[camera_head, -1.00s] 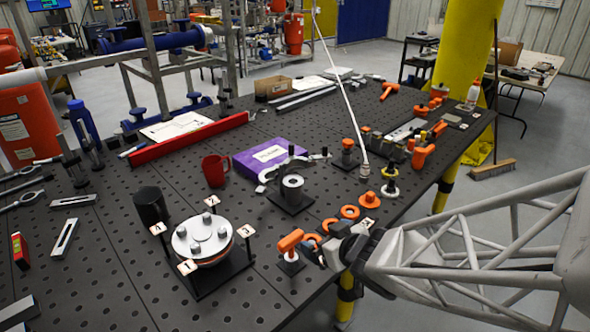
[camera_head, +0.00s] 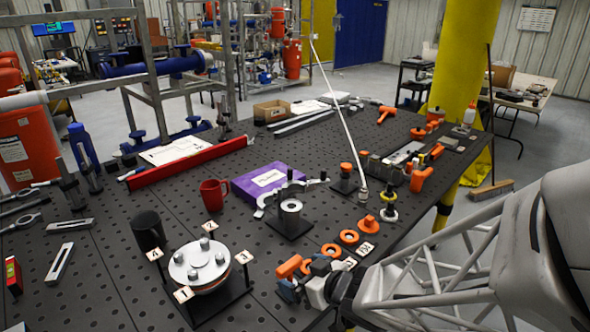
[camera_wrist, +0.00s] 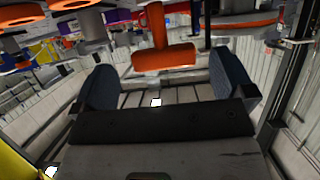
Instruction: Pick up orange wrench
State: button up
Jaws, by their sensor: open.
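An orange T-shaped tool (camera_head: 289,266), which I take for the orange wrench, stands near the table's front edge. It is partly hidden behind my gripper (camera_head: 296,283) in the head view. In the wrist view the orange tool (camera_wrist: 165,57) shows its crossbar just beyond the fingertips, roughly centred between them. My gripper (camera_wrist: 165,82) is open there, with its two dark blue pads wide apart and nothing between them. I cannot tell whether any part touches the tool.
Orange rings (camera_head: 349,237) lie right of the tool. A round flanged fixture (camera_head: 199,262) on a black stand is to the left, close by. A black post on a plate (camera_head: 290,207) stands behind. The table's front right edge runs under my arm.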

aim_at(285, 266)
jog(key=shift+w+a+f, duration=0.2)
jog(key=shift+w+a, duration=0.2)
jog(key=shift+w+a, duration=0.1)
jog(key=shift+a, duration=0.05)
jog(key=shift+x, duration=2.45)
jog(key=shift+a+r, duration=0.1)
jog(key=c, duration=1)
